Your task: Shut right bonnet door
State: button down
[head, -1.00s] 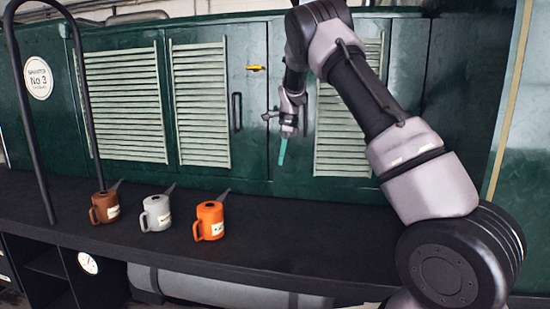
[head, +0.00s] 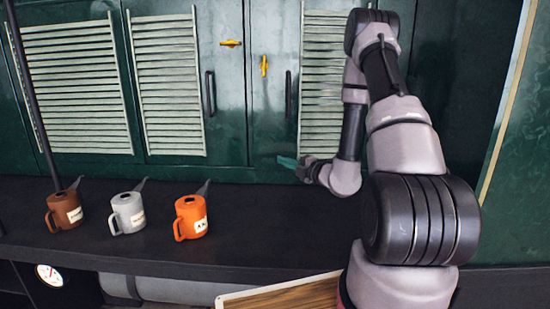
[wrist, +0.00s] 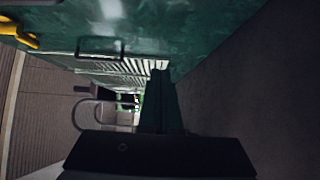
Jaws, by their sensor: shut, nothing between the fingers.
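The right bonnet door (head: 262,115) is dark green, with pale louvres (head: 320,85), a black upright handle (head: 288,95) and a yellow latch (head: 264,66) standing upright. It looks flush with the left bonnet door (head: 228,120), across a thin upright seam. The left door has its own black handle (head: 210,93) and a yellow latch lying level (head: 230,43). My gripper (head: 285,161) is shut and empty, low in front of the right door, below its handle, with teal fingers pointing left. I cannot tell whether it touches the door. The fingers (wrist: 160,100) also show in the wrist view.
Brown (head: 64,210), grey (head: 127,212) and orange (head: 192,217) oil cans stand on the dark ledge (head: 270,235) left of my arm. A black upright rail (head: 35,100) is at the far left. A wooden-topped surface (head: 290,295) shows at the bottom.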

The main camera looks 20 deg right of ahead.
aim_at(270, 148)
jog(key=shift+w+d+x, duration=0.25)
jog(key=shift+d+x, duration=0.15)
jog(key=shift+x, duration=1.5)
jog(key=shift+w+d+x, duration=0.25)
jog(key=shift+d+x, duration=0.15)
jog(key=shift+x, duration=1.55)
jog(key=shift+w+d+x, duration=0.25)
jog(key=shift+d+x, duration=0.1)
jog(key=shift+x, duration=1.55)
jog(key=w, duration=0.4)
jog(key=shift+d, duration=0.4)
jog(key=shift+w+d+r, duration=0.15)
jog(key=shift+w+r, duration=0.1)
